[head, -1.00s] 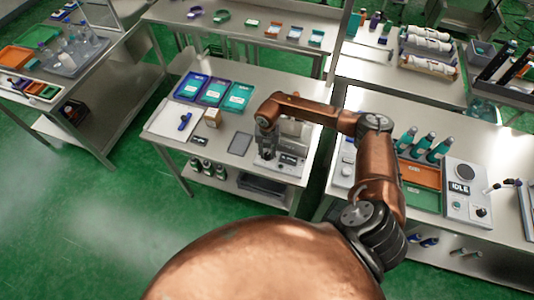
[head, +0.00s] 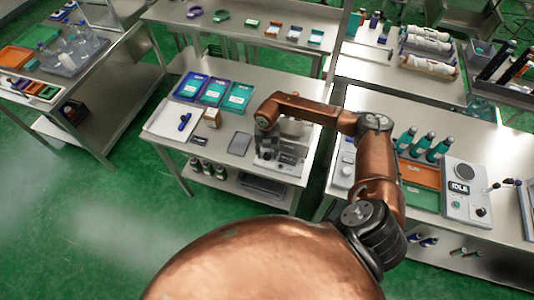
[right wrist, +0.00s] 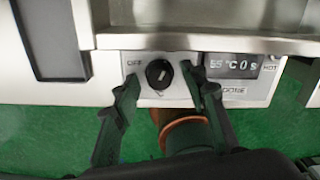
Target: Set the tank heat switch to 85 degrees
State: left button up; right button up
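The tank heat switch (right wrist: 158,73) is a round black knob on the light front panel of the sleeve applicator (head: 281,160). In the right wrist view the word OFF stands at its upper left. The panel's display (right wrist: 233,65) seems to read 55 °C and 0 s, with HOT at its right and DONE below. My right gripper (right wrist: 158,85) is open, one dark finger on each side of the knob, with visible gaps between. In the head view the right gripper (head: 266,144) is over the applicator. My left gripper is out of view.
A dark flat pad (head: 240,143) lies left of the applicator on the table (head: 255,83). A small brown box (head: 213,118) and blue and teal trays (head: 213,92) stand farther left. A second bench with an orange tray (head: 420,173) is at the right.

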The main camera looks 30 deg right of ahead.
aim_at(267, 155)
notch_tip(267, 155, up, 12)
dwell(0.5)
dwell(0.3)
